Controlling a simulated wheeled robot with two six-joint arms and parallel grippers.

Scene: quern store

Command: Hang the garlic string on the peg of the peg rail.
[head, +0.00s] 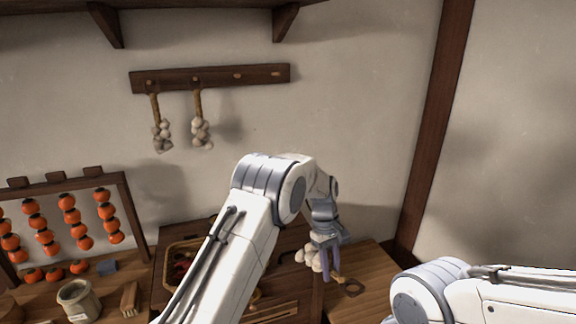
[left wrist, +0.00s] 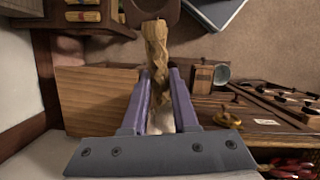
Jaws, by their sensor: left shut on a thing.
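A dark wooden peg rail (head: 210,78) is fixed to the back wall in the head view. Garlic strings hang from its two left pegs (head: 160,135) (head: 200,130); its two right pegs (head: 237,75) (head: 275,73) are bare. My left gripper (head: 327,262) points down, low and to the right of the rail. The left wrist view shows the tan braid (left wrist: 157,55) between the purple fingers (left wrist: 160,90). My right gripper is out of view.
A wooden worktop (head: 360,262) lies below the gripper. A basket (head: 185,245) stands left of it. A rack of orange fruit (head: 65,202) and a pale jar (head: 75,298) are at far left. A shelf with brackets (head: 287,20) runs above the rail. A post (head: 435,125) stands right.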

